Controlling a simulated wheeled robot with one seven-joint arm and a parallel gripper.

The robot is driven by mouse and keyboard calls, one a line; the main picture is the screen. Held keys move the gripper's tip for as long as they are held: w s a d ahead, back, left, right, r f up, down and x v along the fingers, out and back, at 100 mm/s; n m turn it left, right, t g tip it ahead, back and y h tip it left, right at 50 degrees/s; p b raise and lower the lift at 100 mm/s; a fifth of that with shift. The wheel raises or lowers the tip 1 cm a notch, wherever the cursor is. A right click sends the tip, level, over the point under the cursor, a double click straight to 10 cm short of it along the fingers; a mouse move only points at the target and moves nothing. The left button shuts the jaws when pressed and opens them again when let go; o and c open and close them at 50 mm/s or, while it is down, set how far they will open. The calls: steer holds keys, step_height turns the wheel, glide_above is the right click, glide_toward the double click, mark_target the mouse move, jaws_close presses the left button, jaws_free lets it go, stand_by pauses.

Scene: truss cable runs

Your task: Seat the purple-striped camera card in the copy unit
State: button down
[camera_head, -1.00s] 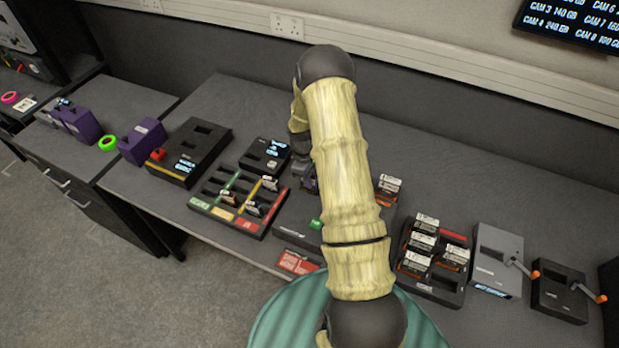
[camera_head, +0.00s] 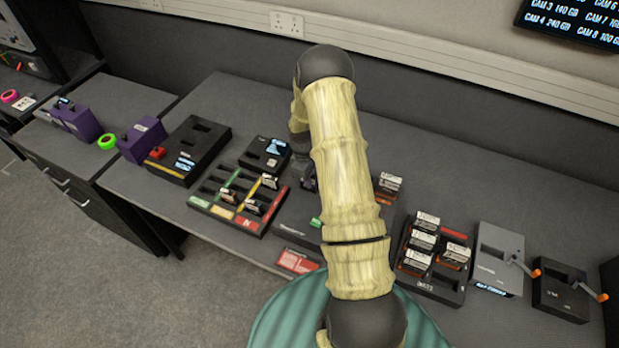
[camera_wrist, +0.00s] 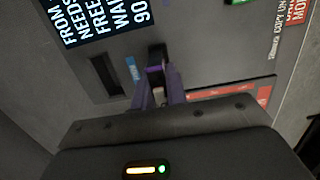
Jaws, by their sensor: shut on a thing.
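In the wrist view my gripper (camera_wrist: 160,92) is shut on the purple-striped camera card (camera_wrist: 155,70), a dark piece with a purple band between the two purple fingers. The copy unit (camera_wrist: 205,50) is the grey box beneath it, with a lit text screen and a dark slot (camera_wrist: 105,76) left of the card, a blue label beside it. The card's far end meets a dark patch of the unit's top; I cannot tell whether it is in a slot or above it. In the head view my arm hides most of the copy unit (camera_head: 290,228) and the card.
A lane tray (camera_head: 225,212) with several cards and a small black box (camera_head: 265,155) stand left of the copy unit. A card tray (camera_head: 425,285) and two crank units (camera_head: 498,262) stand right. A black station (camera_head: 190,150) is further left. The rear desk is clear.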

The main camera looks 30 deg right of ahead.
steer(key=shift+f+b, duration=0.5)
steer(key=shift+f, duration=0.25)
stand_by(0.7)
stand_by(0.3)
steer(key=c, duration=1)
jaws_free()
steer(key=shift+r, duration=0.1)
steer(key=shift+r+p, duration=2.5)
steer(key=shift+r, duration=1.2)
